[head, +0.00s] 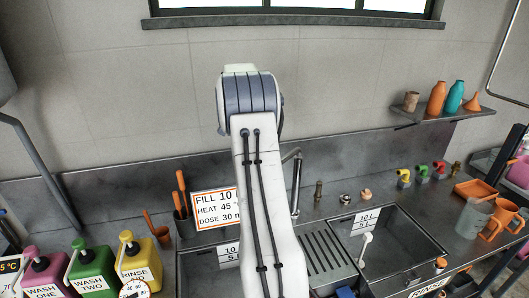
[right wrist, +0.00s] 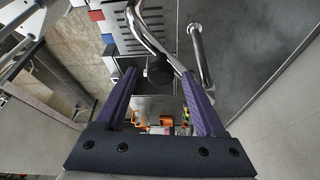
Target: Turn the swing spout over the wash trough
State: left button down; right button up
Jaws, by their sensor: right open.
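The chrome swing spout (head: 297,180) rises behind the counter, just right of my large white arm in the head view. In the right wrist view the bent chrome pipe (right wrist: 146,32) runs close by the fingertips, with a dark round end or knob near it. My right gripper (right wrist: 159,78) is open, its two purple fingers apart; I cannot tell whether they touch the pipe. The left trough (head: 190,257), with a volume label inside, is mostly hidden by my arm. The right trough (head: 405,248) bears a RINSE label on its front. My left gripper is out of view.
A grooved drainboard (head: 327,258) lies between the troughs. A short metal pipe (head: 366,243) stands in the right trough. Pink, green and yellow jugs (head: 138,264) stand at left, near a fill sign (head: 212,207).

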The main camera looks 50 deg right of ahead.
jog(key=b+v, duration=0.1)
jog(key=v, duration=0.9)
jog(key=shift+r, duration=0.25)
jog(key=w+a+f+n+t+b, duration=0.1)
jog(key=w+a+f+n, duration=0.15)
jog(key=a+n, duration=0.45)
jog(key=w+a+f+n+t+b, duration=0.15)
jog(key=w+a, duration=0.25)
jog(key=a, duration=0.6)
jog(key=s+a+f+n+t+y+b, duration=0.1)
jog(key=s+a+f+n, duration=0.1)
jog(key=a+n, duration=0.5)
jog(key=s+a+f+n+y+b, duration=0.1)
jog(key=s+a+f+n, duration=0.15)
jog(key=a, duration=0.85)
jog(key=s+a+f+n+y+b, duration=0.1)
jog(key=s+a+f+n, duration=0.2)
jog(key=s+a+n, duration=0.25)
jog(key=s+a+f+n+b, duration=0.1)
jog(key=s+a+f+n, duration=0.3)
jog(key=s+a, duration=0.25)
jog(key=s+a+f+n, duration=0.1)
jog(key=s+f+n, duration=0.2)
jog(key=s, duration=0.2)
jog(key=s+a+f+n+y+b, duration=0.1)
jog(key=s+a+f+n, duration=0.1)
jog(key=s, duration=0.4)
jog(key=shift+s+a+f+n, duration=0.25)
jog(key=shift+f+n, duration=0.35)
jog(key=shift+n, duration=0.45)
